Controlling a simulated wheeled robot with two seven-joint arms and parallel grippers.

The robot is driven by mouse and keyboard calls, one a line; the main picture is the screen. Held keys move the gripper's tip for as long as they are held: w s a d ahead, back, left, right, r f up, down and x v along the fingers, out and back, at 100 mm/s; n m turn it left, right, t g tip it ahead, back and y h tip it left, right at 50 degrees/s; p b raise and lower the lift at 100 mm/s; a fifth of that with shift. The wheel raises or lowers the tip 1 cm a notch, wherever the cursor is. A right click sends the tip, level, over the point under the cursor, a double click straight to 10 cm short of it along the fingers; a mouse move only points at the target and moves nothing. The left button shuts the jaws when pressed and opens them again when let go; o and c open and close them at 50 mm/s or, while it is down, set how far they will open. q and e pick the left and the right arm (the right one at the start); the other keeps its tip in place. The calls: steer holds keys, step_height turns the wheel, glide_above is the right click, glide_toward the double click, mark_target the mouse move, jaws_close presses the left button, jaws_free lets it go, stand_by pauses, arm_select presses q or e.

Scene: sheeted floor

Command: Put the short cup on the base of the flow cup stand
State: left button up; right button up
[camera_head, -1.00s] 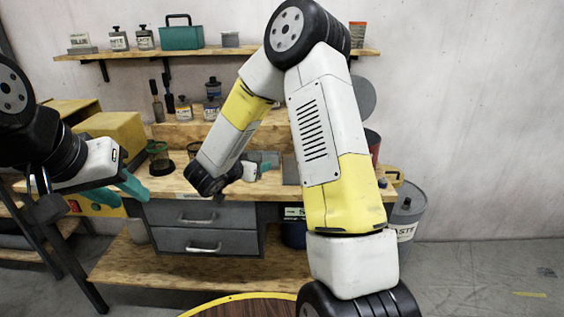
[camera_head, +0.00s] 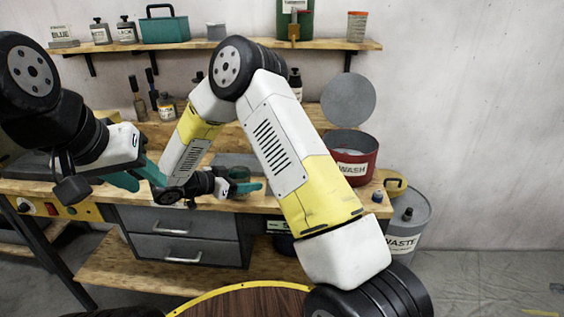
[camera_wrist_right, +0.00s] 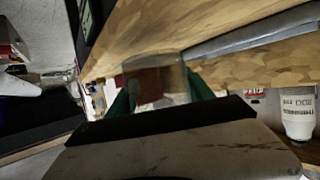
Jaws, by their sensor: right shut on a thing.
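My right gripper (camera_head: 246,187) is over the wooden bench, and its teal fingers show in the right wrist view (camera_wrist_right: 160,95). It is shut on a small see-through cup (camera_wrist_right: 152,68), with a reddish-brown patch showing through it. In the head view a dark greenish cup shape (camera_head: 238,174) is at that gripper; I take it as the short cup. My left gripper (camera_head: 146,178) is at the left above the bench front, its teal fingers apart and nothing seen between them.
The red WASH bucket (camera_head: 352,160) stands at the bench's right end, beside a yellow-rimmed container (camera_head: 391,180). The grey WASTE drum (camera_head: 407,226) is on the floor. A shelf (camera_head: 225,44) with bottles runs behind. A round brown table (camera_head: 245,302) is in front.

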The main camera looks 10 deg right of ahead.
steer(key=w+d, duration=0.2)
steer(key=d, duration=0.2)
steer(key=w+d, duration=0.2)
steer(key=d, duration=0.2)
steer(key=w+d, duration=0.2)
steer(key=d, duration=0.1)
steer(key=shift+w+d, duration=0.25)
steer(key=shift+d, duration=0.15)
steer(key=d, duration=0.1)
steer(key=w+d, duration=0.1)
steer(key=d, duration=0.1)
steer(key=shift+w+d, duration=0.3)
steer(key=shift+w, duration=0.1)
steer(key=shift+a+f, duration=0.15)
steer(key=shift+f, duration=0.6)
steer(key=shift+f, duration=0.15)
steer(key=o, duration=1.2)
